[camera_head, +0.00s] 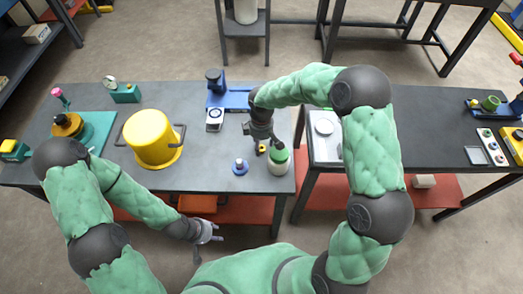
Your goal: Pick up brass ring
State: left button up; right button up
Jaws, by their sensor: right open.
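A small yellow-gold piece with a dark middle, which looks like the brass ring (261,149), lies on the dark table near its front right. My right gripper (264,141) is open and points down at it from just above and behind; whether they touch I cannot tell. My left gripper (207,243) hangs in front of the table's front edge, with its fingers apart and nothing between them.
A green-and-white jar (278,159) stands close to the right of the ring. A blue knobbed piece (240,167) sits to its front left. A big yellow pot (152,138) and a blue stand (236,99) are on the same table. A gap separates the right table (440,135).

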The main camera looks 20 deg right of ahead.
notch_tip(320, 180, down, 2)
grip_shut()
jog(key=shift+r, duration=0.1)
